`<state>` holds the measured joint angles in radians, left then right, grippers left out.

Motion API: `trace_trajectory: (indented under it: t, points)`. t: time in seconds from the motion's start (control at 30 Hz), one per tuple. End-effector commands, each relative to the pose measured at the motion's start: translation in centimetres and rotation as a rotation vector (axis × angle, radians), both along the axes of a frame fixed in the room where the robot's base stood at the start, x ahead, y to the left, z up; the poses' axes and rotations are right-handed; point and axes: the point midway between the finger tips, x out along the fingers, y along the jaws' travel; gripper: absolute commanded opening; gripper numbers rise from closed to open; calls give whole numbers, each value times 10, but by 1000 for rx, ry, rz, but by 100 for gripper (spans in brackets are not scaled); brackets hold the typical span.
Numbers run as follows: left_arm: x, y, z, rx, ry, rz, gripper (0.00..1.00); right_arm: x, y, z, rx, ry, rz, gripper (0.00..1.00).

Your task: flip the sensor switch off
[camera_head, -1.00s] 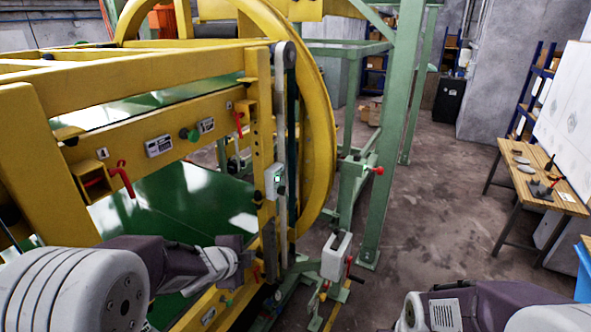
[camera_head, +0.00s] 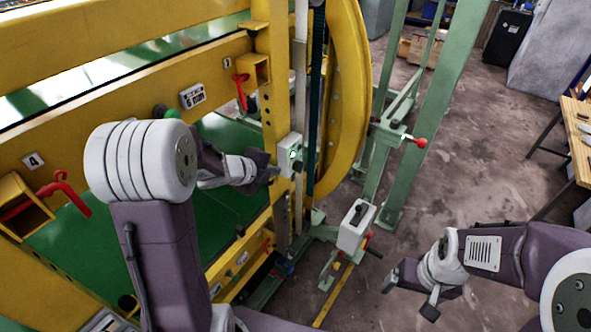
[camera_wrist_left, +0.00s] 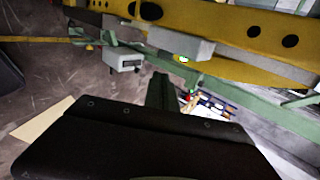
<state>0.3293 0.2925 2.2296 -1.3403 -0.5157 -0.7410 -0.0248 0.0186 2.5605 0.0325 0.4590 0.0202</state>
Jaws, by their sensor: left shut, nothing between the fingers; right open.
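A small light-grey box (camera_head: 289,154) with a green-lit switch on its face is mounted on the yellow upright; I take it to be the sensor switch. The box also shows in the left wrist view (camera_wrist_left: 178,45), with a green spot at its lower edge. My left gripper (camera_head: 273,173) is shut and empty, its tip close to the box's lower left; I cannot tell if it touches. In the left wrist view the closed fingers (camera_wrist_left: 163,90) point below the box. Which way the switch is set is too small to tell. My right gripper (camera_head: 408,294) is open and empty, at the lower right.
The yellow frame (camera_head: 110,115) and large yellow ring (camera_head: 348,100) surround the box. A second grey box (camera_head: 356,226) stands lower on the green base. Red handles (camera_head: 62,190) stick out on the left. Open floor (camera_head: 470,150) lies to the right.

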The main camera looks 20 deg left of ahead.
Motion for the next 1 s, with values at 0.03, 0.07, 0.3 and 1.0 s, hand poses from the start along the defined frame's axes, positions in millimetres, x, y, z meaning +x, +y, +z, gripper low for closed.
trace_trajectory:
  t: [0.03, 0.07, 0.3, 1.0]
  points:
    - [0, 0, -1, 0, 0, 0, 0, 0, 0, 0, 0, 0, 0, 87]
    - [1, -1, -1, 0, 0, 0, 0, 0, 0, -1, 0, 0, 0, 87]
    - [28, -11, -27, -2, 3, -3, 0, 0, 0, -5, 0, 0, 0, 87]
    - [101, -37, -90, 0, 0, 0, 0, 0, 0, 10, 0, 0, 0, 87]
